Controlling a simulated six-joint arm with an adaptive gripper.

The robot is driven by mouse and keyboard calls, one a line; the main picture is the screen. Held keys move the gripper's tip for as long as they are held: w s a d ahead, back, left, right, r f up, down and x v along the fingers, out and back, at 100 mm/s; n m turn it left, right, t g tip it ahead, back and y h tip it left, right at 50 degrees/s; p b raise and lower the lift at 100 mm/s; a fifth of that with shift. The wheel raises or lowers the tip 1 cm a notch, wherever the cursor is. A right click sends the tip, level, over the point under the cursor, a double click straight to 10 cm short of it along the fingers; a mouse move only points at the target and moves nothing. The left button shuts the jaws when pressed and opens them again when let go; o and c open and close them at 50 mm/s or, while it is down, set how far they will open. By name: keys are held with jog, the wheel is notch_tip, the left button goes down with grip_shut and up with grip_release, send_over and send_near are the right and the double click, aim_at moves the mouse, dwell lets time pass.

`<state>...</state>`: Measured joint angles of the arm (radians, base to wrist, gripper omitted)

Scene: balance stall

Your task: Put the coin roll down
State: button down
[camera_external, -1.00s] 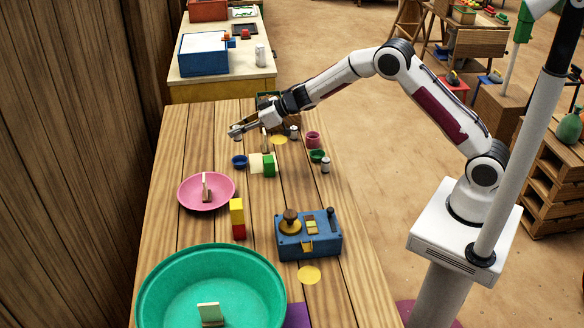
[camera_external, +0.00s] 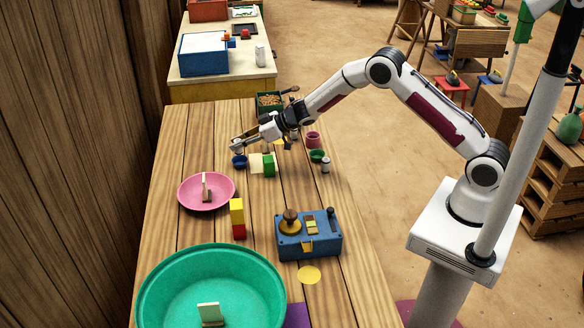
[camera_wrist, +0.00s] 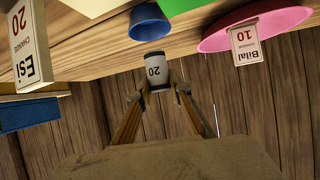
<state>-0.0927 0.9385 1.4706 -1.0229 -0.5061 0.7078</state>
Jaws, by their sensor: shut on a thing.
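My gripper (camera_wrist: 160,92) is shut on the coin roll (camera_wrist: 154,72), a small white cylinder with dark ends marked 20. In the external view my gripper (camera_external: 237,148) is over the far left of the wooden counter (camera_external: 185,245), close to the small blue cup (camera_external: 239,162). The cup also shows in the wrist view (camera_wrist: 149,22), just beyond the roll. I cannot tell whether the roll touches the counter. A card marked "Esi, change 20" (camera_wrist: 30,48) shows at left in the wrist view, and a card marked "Bilal, change 10" (camera_wrist: 245,42) at right.
The Bilal card stands in a pink dish (camera_external: 224,194). Cream and green blocks (camera_external: 268,166) sit beside the blue cup. A green cup (camera_external: 317,156), a small grey cylinder (camera_external: 325,165), a yellow-red block stack (camera_external: 238,218), a blue box (camera_external: 309,237) and a teal basin (camera_external: 155,275) occupy the counter.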

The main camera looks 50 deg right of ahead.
aim_at(239, 154)
jog(key=shift+f, duration=0.55)
jog(key=shift+f, duration=1.9)
jog(key=shift+f, duration=0.15)
jog(key=c, duration=1.8)
grip_release()
jog(key=shift+c, duration=0.2)
